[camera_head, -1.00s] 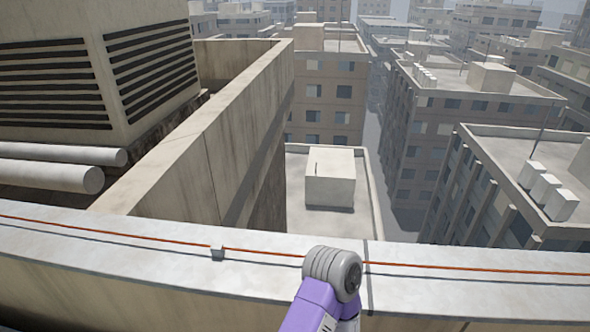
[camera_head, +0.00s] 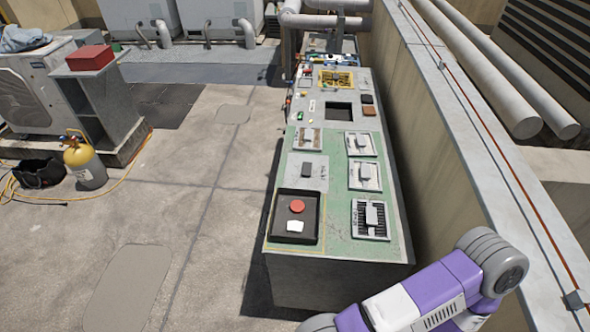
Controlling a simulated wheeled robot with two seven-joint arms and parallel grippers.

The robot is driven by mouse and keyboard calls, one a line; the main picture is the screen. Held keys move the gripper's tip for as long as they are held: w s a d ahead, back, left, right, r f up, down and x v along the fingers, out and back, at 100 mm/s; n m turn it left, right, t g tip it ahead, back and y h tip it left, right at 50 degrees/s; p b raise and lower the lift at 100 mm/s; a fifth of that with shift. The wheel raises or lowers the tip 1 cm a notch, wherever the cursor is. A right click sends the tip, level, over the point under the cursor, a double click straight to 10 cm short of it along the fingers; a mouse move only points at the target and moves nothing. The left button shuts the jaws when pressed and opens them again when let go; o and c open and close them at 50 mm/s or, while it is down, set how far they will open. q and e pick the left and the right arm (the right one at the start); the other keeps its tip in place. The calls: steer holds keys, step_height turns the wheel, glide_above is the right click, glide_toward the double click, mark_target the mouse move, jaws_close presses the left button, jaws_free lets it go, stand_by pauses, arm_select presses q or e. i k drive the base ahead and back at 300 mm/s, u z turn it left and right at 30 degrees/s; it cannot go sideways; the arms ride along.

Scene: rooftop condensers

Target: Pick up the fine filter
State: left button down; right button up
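Several flat square panels with raised light handles lie on the green mat of a long bench (camera_head: 335,262). A dark slatted panel (camera_head: 383,232) is at the near right. A pale panel (camera_head: 354,184) is behind it, and another pale panel (camera_head: 352,149) is behind that. A brownish panel (camera_head: 299,143) lies to the left of that one. I cannot tell which of them is the fine filter. A purple and white link of my arm crosses the lower right. Neither of my grippers is in view.
A black tray (camera_head: 279,238) holds a red round thing (camera_head: 297,206) and a white piece (camera_head: 295,226). A parapet (camera_head: 480,160) borders the bench's right. A yellow cylinder (camera_head: 85,165) and a condenser (camera_head: 28,95) stand at left. Floor left of the bench is mostly clear.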

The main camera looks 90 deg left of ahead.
mark_target(364, 176)
steer(key=u, duration=3.4)
steer(key=i, duration=0.3)
